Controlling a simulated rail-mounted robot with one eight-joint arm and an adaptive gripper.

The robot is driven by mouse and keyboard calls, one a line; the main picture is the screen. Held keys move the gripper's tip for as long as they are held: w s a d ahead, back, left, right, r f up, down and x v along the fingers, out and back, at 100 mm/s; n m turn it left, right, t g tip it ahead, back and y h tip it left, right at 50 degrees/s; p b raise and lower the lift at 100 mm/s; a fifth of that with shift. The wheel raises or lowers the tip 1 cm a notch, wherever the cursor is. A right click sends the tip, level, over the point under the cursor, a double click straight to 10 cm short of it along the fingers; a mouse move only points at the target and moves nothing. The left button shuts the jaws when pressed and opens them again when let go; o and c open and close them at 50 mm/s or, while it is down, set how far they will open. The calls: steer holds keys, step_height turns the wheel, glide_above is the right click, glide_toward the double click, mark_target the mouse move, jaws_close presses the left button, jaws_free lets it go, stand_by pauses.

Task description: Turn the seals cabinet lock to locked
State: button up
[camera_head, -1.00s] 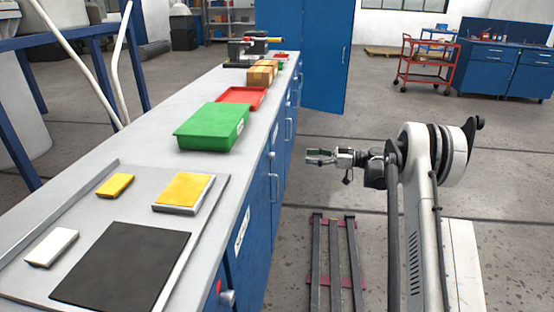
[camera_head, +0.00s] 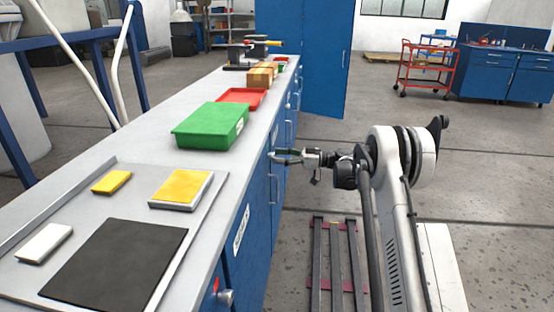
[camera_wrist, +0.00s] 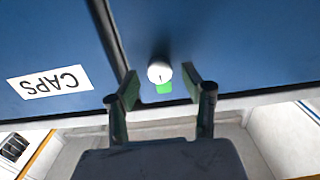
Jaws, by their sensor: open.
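My gripper (camera_wrist: 160,80) is open in the wrist view. Its two fingertips stand on either side of a round white lock knob (camera_wrist: 160,72) on a blue cabinet front, with visible gaps to it. How far the knob sits in depth between the fingers I cannot tell. A green mark (camera_wrist: 165,88) shows beside the knob. In the head view my gripper (camera_head: 277,156) is level against the bench's blue front, below the green bin. No seals label is legible in view.
An upside-down CAPS label (camera_wrist: 50,83) is on the panel across a dark seam. In the head view, another knob (camera_head: 226,297) with a red mark is at the near end. The bench carries a green bin (camera_head: 210,126) and red tray (camera_head: 241,97).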

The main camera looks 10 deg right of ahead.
steer(key=shift+w+a, duration=0.2)
steer(key=shift+a, duration=0.35)
jaws_close()
